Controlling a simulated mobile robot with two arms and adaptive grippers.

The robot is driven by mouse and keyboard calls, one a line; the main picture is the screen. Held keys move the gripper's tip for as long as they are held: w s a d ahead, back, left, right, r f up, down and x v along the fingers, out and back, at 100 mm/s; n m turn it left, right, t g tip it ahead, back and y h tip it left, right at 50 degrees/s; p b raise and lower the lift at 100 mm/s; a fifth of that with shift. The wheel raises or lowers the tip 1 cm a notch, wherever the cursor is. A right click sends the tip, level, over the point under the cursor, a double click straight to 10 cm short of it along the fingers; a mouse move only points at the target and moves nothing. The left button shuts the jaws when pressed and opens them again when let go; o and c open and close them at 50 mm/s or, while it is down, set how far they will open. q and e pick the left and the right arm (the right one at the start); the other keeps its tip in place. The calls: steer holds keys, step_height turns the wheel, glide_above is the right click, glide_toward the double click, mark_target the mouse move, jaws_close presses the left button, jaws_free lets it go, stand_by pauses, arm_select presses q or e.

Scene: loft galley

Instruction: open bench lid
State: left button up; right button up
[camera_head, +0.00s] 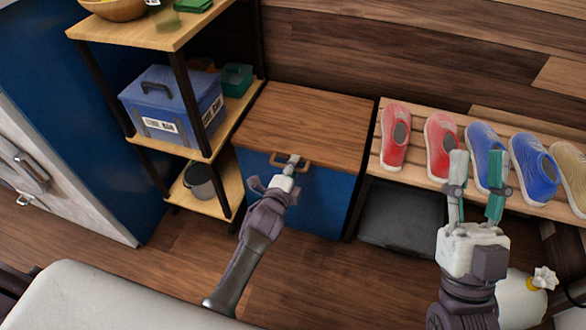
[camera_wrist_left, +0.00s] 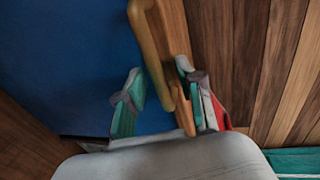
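The bench is a blue box (camera_head: 328,199) with a flat wooden lid (camera_head: 306,120), which lies shut on it. A wooden handle (camera_head: 291,160) sits at the lid's front edge. My left gripper (camera_head: 290,165) is at this handle. In the left wrist view its fingers (camera_wrist_left: 160,98) stand apart, with the handle (camera_wrist_left: 159,55) reaching between them, closer to the right finger. I cannot tell whether that finger touches it. My right gripper (camera_head: 477,185) is open and empty, its fingers in front of the shoe rack.
A slatted rack (camera_head: 405,174) with red and blue shoes (camera_head: 395,137) stands right of the bench, a dark bin (camera_head: 402,219) below it. Left is a shelf (camera_head: 154,140) holding a blue toolbox (camera_head: 172,105) and a grey bucket (camera_head: 199,181). Open wooden floor (camera_head: 315,270) lies in front.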

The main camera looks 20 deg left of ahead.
arm_select(q)
jaws_close()
stand_by(0.5)
